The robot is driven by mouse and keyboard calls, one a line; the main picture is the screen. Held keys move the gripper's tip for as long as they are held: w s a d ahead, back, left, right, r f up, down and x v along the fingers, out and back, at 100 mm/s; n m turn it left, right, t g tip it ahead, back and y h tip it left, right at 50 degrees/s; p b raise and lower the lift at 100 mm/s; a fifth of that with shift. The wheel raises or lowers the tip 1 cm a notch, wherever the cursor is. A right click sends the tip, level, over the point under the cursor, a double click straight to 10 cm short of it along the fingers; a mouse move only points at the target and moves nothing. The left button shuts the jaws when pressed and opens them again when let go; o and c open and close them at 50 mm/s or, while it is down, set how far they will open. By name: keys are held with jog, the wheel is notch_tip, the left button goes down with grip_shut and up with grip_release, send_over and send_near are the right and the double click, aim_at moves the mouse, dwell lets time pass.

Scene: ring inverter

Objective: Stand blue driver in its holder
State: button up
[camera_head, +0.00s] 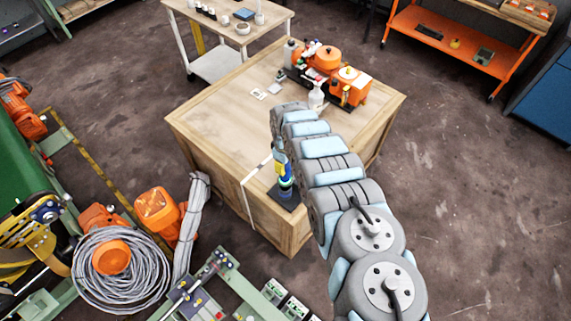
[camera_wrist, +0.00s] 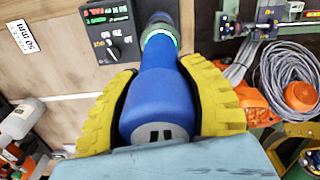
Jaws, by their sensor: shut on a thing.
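The blue driver (camera_wrist: 158,90) fills the middle of the wrist view, its handle end close to the camera and a lit green ring near its far end. My gripper (camera_wrist: 165,105) has its yellow fingers shut on the handle, one on each side. In the head view the driver (camera_head: 283,170) stands about upright over a dark base (camera_head: 287,197) at the near edge of the wooden crate. My gripper (camera_head: 279,150) is partly hidden there by my arm.
The crate top (camera_head: 215,115) is mostly clear at the left. A black panel with small displays (camera_wrist: 108,28) lies beside the driver. Coiled grey cable (camera_head: 120,268) lies off the crate.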

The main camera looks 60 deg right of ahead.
jog(key=shift+f+b, duration=1.3)
jog(key=shift+f, duration=0.85)
jog(key=o, duration=1.3)
jog(key=shift+o, duration=0.2)
jog(key=shift+r, duration=6)
